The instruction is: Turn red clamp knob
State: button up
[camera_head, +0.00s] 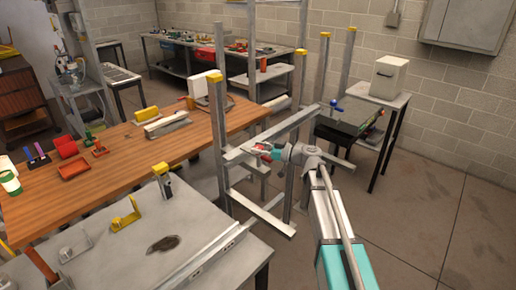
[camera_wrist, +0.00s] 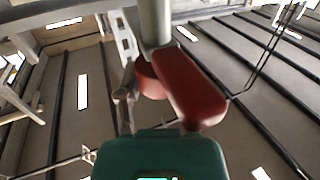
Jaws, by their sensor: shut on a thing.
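The red clamp knob (camera_wrist: 190,88) is large in the wrist view, an elongated red piece with a rounder red part behind it, below a grey post (camera_wrist: 154,22). In the head view only a small patch of red shows by my gripper (camera_head: 263,153), at the grey metal frame (camera_head: 280,130). In the wrist view my gripper (camera_wrist: 150,98) has its green body low in the picture and a grey finger to the left of the red. It is shut on the knob. The other finger's contact is hidden behind the red piece.
Upright posts with yellow caps (camera_head: 215,76) stand close around my gripper. A wooden-topped bench (camera_head: 125,155) lies to the left and a grey table (camera_head: 130,255) in front. A small table with a white box (camera_head: 388,77) stands at right. The floor at right is clear.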

jog(key=shift+w+g, duration=0.2)
jog(key=shift+g, duration=0.1)
jog(key=shift+w+n+g+y, duration=0.15)
jog(key=shift+n+g+y, duration=0.15)
jog(key=shift+n+g, duration=2.25)
jog(key=shift+g, duration=0.75)
jog(key=shift+n+g, duration=0.65)
jog(key=shift+g, duration=0.75)
jog(key=o, duration=1.2)
jog(key=shift+c, duration=0.2)
jog(key=shift+s, duration=0.25)
jog(key=shift+d, duration=0.15)
